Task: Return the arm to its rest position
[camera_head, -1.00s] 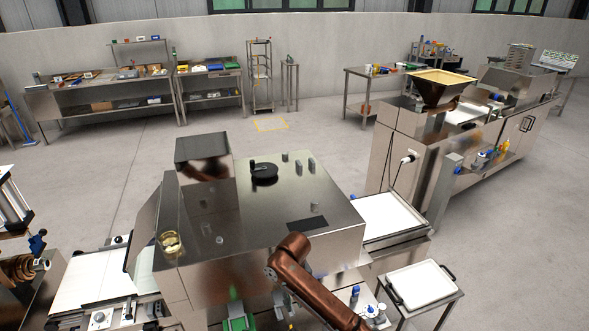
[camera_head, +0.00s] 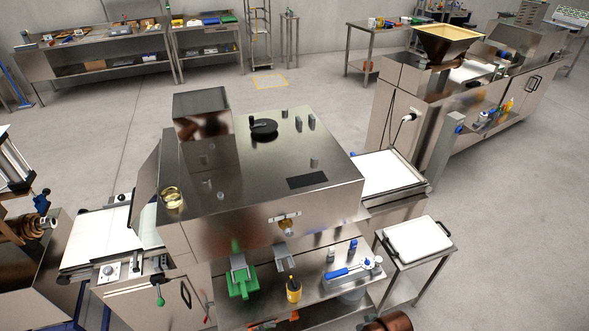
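A copper-brown link of my arm (camera_head: 390,322) shows only at the bottom edge, right of centre. It is in front of the lower shelf of the steel dough machine (camera_head: 275,160). Most of this arm is hidden below the frame. Neither of my grippers is in view, so I cannot see whether they are open or shut.
The machine's lower shelf (camera_head: 320,303) holds a green-handled tool (camera_head: 241,280), a yellow container (camera_head: 293,289) and a blue-handled tool (camera_head: 345,272). A white tray (camera_head: 418,237) lies on a small cart at the right. Open floor (camera_head: 510,240) lies beyond it.

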